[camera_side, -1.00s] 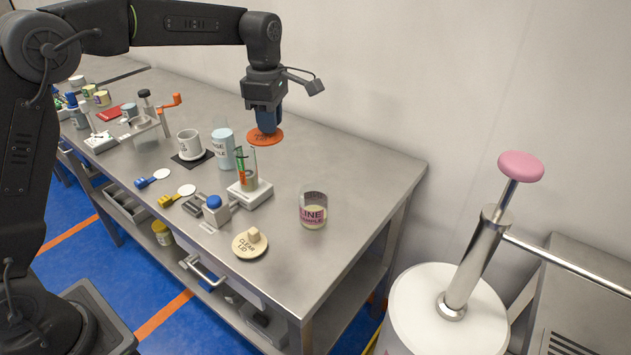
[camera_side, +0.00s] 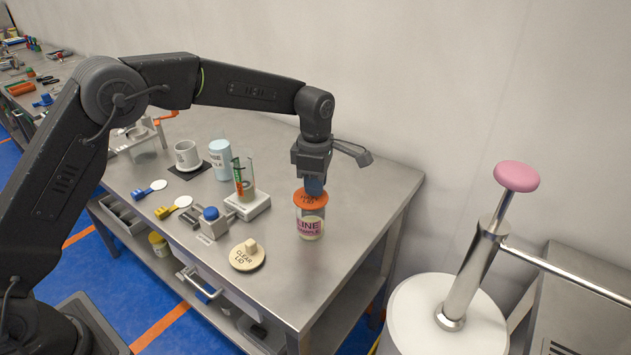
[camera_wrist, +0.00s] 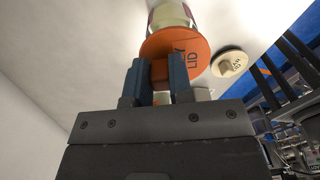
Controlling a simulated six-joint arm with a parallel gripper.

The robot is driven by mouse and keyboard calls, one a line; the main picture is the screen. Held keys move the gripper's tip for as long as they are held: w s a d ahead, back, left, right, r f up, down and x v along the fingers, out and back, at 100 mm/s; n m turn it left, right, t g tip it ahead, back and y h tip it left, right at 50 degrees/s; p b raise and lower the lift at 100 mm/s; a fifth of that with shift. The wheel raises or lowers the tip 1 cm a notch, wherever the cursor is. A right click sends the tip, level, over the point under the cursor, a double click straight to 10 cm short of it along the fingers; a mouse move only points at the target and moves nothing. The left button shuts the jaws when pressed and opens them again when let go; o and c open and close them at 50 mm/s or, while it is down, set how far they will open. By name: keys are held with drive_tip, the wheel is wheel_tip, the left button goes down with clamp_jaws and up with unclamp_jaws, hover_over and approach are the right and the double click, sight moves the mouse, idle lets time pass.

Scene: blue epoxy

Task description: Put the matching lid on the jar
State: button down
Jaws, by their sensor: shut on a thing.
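The jar (camera_side: 311,226) is clear glass with a pink-and-white label reading LINE and pale contents, upright near the table's right end. My gripper (camera_side: 314,186) is shut on an orange lid (camera_side: 310,200) and holds it over the jar's mouth, hiding the rim. I cannot tell whether the lid touches the rim. In the wrist view, my gripper (camera_wrist: 160,72) grips the orange lid (camera_wrist: 192,46), with the jar (camera_wrist: 172,14) partly hidden behind it. A cream lid marked CLEAR LID (camera_side: 240,262) lies on the table to the jar's left, and also shows in the wrist view (camera_wrist: 229,65).
A stand with tubes (camera_side: 248,205), a pale blue bottle (camera_side: 220,160) and a white cup (camera_side: 187,155) stand left of the jar. A blue-knobbed device (camera_side: 211,224) is nearer the front. The steel table (camera_side: 350,275) is clear around the jar's right side.

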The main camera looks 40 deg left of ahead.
drive_tip(key=shift+f, duration=0.3)
drive_tip(key=shift+f, duration=0.25)
drive_tip(key=c, duration=1)
unclamp_jaws()
drive_tip(key=shift+r, duration=0.1)
drive_tip(key=shift+r, duration=6.5)
